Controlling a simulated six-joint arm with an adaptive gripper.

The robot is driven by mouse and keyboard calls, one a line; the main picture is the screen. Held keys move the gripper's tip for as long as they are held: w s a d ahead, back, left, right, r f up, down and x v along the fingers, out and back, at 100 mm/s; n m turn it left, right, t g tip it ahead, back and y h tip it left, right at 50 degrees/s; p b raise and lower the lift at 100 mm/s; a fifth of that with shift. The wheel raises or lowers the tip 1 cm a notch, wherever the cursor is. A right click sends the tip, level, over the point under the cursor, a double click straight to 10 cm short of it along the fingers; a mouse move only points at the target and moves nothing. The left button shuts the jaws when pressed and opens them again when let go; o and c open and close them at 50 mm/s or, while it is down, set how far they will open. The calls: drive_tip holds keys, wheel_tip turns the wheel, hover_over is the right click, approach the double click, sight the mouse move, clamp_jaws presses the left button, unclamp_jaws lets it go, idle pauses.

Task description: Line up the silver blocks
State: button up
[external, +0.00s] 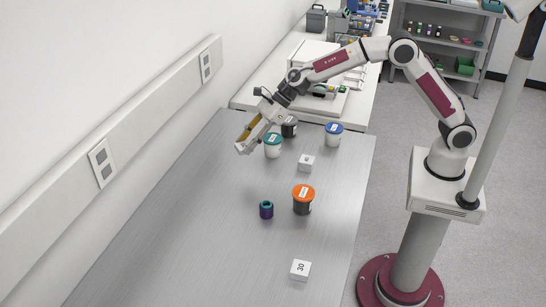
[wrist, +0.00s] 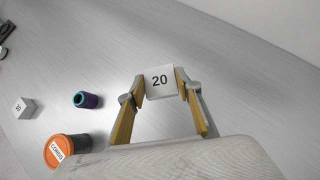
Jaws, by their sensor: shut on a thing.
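My gripper (wrist: 161,84) is shut on a silver block (wrist: 160,80) marked 20, with one yellow finger on each side of it. In the external view my gripper (external: 243,144) is near the wall side of the table, and the held block is hard to make out there. I cannot tell how high it is above the table. A second silver block (external: 300,269), marked 30, lies at the near end of the table. A third silver block (external: 306,162) lies farther back. One loose silver block (wrist: 22,107) shows at the left of the wrist view.
A teal-lidded jar (external: 272,148), a black jar (external: 290,128) and a blue-lidded jar (external: 333,134) stand at the far end. The left part of the steel table (external: 185,225) is clear.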

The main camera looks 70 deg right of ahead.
drive_tip(key=shift+f, duration=3.1)
drive_tip(key=shift+f, duration=1.85)
drive_tip(key=shift+f, duration=0.15)
drive_tip(key=o, duration=1.3)
drive_tip(key=shift+v, duration=6.1)
